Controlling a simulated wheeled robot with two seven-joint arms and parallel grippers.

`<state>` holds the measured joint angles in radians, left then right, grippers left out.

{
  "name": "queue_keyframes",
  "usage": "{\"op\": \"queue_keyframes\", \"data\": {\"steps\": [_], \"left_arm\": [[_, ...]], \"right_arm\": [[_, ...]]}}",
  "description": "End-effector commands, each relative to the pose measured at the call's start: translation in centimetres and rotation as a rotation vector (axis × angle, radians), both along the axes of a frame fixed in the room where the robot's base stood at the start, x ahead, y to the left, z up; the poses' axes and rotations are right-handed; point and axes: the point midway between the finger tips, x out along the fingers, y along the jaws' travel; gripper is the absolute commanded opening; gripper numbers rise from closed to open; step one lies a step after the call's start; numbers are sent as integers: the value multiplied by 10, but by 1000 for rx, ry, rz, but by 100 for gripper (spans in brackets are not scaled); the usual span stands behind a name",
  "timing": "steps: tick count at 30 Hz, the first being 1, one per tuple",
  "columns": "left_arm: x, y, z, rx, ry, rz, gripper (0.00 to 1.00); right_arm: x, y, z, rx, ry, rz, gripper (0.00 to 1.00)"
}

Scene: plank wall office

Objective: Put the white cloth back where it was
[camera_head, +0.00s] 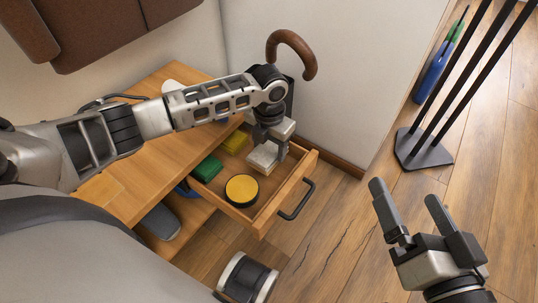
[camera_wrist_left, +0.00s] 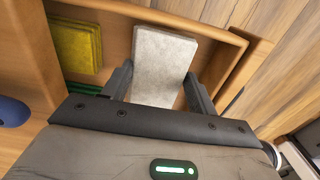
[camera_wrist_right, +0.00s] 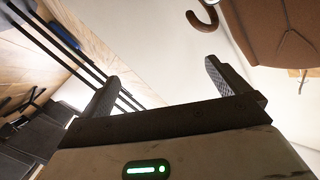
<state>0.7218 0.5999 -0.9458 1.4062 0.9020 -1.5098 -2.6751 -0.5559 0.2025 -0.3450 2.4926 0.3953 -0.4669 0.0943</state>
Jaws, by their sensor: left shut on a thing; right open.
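The white cloth (camera_head: 263,157) is a folded, pale block at the right part of the open wooden drawer (camera_head: 246,218). My left gripper (camera_head: 268,145) reaches down over the drawer and is shut on the cloth. In the left wrist view the cloth (camera_wrist_left: 162,62) stands between the two fingers, inside the drawer walls. I cannot tell whether its underside touches the drawer floor. My right gripper (camera_head: 412,215) is open and empty over the floor, to the right of the drawer. In the right wrist view its fingers (camera_wrist_right: 160,90) are spread with nothing between them.
The drawer also holds a yellow cloth (camera_head: 235,141), a green cloth (camera_head: 207,168) and a round yellow-topped tin (camera_head: 241,190). A black handle (camera_head: 298,200) juts from its front. A black-based stand (camera_head: 424,150) with upright poles is at the right. Open floor lies between.

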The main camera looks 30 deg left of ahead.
Motion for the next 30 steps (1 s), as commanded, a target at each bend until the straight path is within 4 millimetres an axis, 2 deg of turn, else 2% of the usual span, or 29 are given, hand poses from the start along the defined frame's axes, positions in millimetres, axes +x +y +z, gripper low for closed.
{"op": "queue_keyframes", "data": {"steps": [1, 4, 16, 17, 18, 19, 27, 30], "left_arm": [[-2, -1, -14, 0, 5, -1, 40], [-2, -1, -26, 0, 3, -1, 40], [-2, 0, -30, 1, 2, 0, 40], [-2, 0, -30, 1, 2, 0, 64], [-2, 0, -29, 1, 2, 0, 75], [-2, 0, -29, 1, 2, 0, 80], [-2, 0, -28, 0, 2, -1, 80], [-2, 0, -20, 0, 1, -1, 80]], "right_arm": [[1, 0, -2, 13, -12, 1, 100], [2, 1, 2, 36, -30, 2, 100], [2, 0, 6, 39, -40, 0, 100], [3, 0, 6, 38, -43, 0, 100], [3, 0, 7, 38, -45, -1, 100], [3, 0, 7, 38, -45, -1, 100], [3, 1, 8, 38, -48, 0, 100], [3, 1, 12, 41, -43, 4, 100]]}}
